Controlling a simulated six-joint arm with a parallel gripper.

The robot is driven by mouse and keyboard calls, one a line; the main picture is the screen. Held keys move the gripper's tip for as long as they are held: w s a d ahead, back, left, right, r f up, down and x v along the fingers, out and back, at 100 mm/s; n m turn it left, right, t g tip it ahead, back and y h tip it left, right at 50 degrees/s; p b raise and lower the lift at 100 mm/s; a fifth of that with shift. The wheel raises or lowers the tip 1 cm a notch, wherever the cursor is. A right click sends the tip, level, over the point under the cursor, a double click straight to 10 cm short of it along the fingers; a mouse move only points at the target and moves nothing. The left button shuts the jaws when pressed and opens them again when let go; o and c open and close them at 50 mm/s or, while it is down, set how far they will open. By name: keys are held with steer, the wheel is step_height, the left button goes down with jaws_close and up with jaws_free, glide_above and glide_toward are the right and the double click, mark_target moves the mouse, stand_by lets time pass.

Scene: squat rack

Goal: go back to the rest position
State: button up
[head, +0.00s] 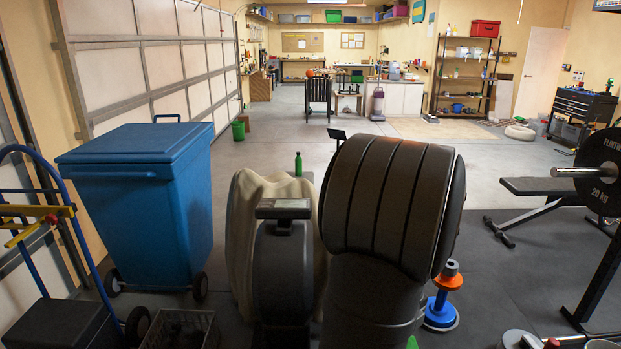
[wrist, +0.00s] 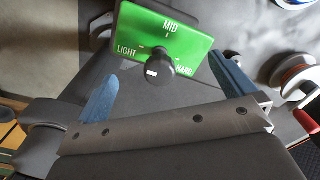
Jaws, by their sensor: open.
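My gripper (wrist: 165,68) shows in the wrist view with its two blue fingers spread apart. A green panel (wrist: 204,44) marked LIGHT, MID and HARD lies ahead of it. The panel's black knob (wrist: 160,68) appears between the fingers with a visible gap on each side, and nothing is gripped. The knob's white mark is on its lower left side. How far the knob is from the fingers in depth I cannot tell. In the head view my dark arm links fill the middle and I cannot make out the gripper.
A blue wheeled bin (head: 140,190) stands left, by a blue hand truck (head: 75,225) and a crate (head: 180,330). A bench (head: 548,187) and a barbell with a 20 KG plate (head: 597,172) are right. An orange-and-blue stand (head: 442,300) is right of my arm. Open floor lies beyond.

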steer(key=shift+n, duration=0.7)
